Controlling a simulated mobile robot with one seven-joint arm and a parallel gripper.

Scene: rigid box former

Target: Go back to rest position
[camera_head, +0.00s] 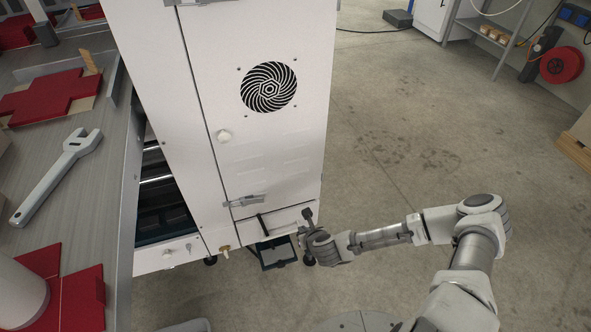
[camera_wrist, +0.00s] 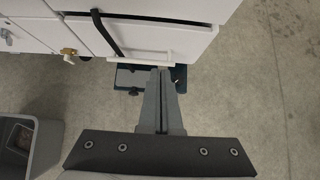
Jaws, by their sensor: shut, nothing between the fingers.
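My gripper (camera_head: 307,214) is low beside the front right corner of the white machine cabinet (camera_head: 262,150). It is shut and empty. In the wrist view its two fingers (camera_wrist: 160,72) lie together and point at the cabinet's lower edge. There they overlap a dark blue tray-like part (camera_wrist: 128,78) under the cabinet. I cannot tell whether the fingers touch anything. My arm reaches in from the lower right with its elbow out over the floor.
A black bar (camera_head: 262,225) and a brass fitting (camera_head: 224,251) are low on the cabinet. A workbench (camera_head: 103,185) with a large wrench (camera_head: 58,172) and red sheets is at the left. A grey bin (camera_wrist: 45,145) stands at the wrist view's lower left.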

